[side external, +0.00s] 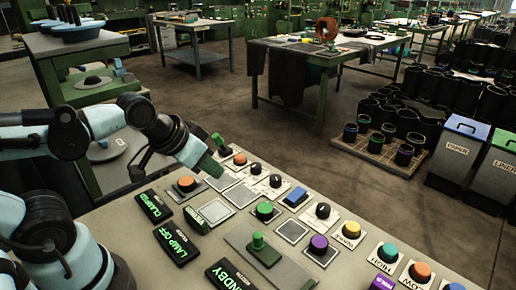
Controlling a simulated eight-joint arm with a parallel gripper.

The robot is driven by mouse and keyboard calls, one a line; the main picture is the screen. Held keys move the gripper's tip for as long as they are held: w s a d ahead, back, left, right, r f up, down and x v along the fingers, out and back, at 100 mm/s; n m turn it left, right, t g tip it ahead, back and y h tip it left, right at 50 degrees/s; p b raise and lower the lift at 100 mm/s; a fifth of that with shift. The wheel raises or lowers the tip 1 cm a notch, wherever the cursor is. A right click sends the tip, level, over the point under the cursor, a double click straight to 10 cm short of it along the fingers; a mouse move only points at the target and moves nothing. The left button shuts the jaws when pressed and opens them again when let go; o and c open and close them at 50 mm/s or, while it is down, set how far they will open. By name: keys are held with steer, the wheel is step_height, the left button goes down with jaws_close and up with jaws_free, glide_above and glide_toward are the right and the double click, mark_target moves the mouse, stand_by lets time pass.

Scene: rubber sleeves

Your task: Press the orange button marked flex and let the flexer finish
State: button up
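A sloping grey control panel (120,215) fills the lower part of the side external view. Orange buttons show at its left (187,183), at its far edge (240,158) and at its lower right (420,271). I cannot read a flex label on any of them, so I cannot tell which is marked flex. My gripper (211,166) hangs over the far left of the panel, between the left and far orange buttons. No flexer is identifiable.
Lit displays (153,205) read clamped, lamp off and standby. Beyond are open floor, a worktable (300,58), black sleeves (405,110) and bins (455,150).

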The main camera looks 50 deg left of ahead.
jaws_close()
stand_by(1.1)
steer(key=n+t+y, duration=0.2)
steer(key=n, duration=0.9)
glide_above(238, 158)
steer(key=shift+a+f, duration=0.1)
steer(key=shift+f, duration=0.5)
steer(key=shift+f, duration=4.4)
